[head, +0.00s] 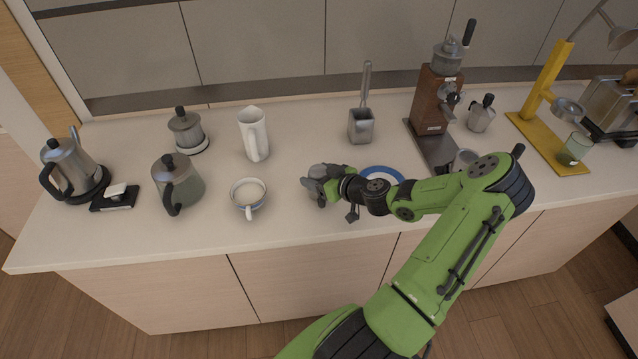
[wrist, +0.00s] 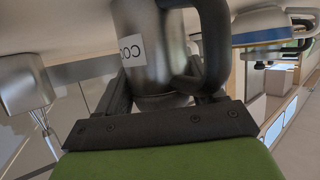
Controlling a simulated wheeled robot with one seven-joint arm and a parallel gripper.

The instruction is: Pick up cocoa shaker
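The cocoa shaker (wrist: 165,45) is a silver metal cup with a handle and a white label with partly hidden letters. It fills the top middle of the wrist view, between the two dark fingers of my gripper (wrist: 168,90). Whether the fingers press on it or only stand around it does not show. In the head view my gripper (head: 327,184) is low over the counter, left of the blue-rimmed plate. A grey metal shape, the shaker (head: 316,174), shows at its end, partly covered by the fingers.
On the counter (head: 300,215), a white cup (head: 247,195) and a white pitcher (head: 254,135) stand to the left of my gripper. The blue-rimmed plate (head: 381,172) is just right, partly behind my arm.

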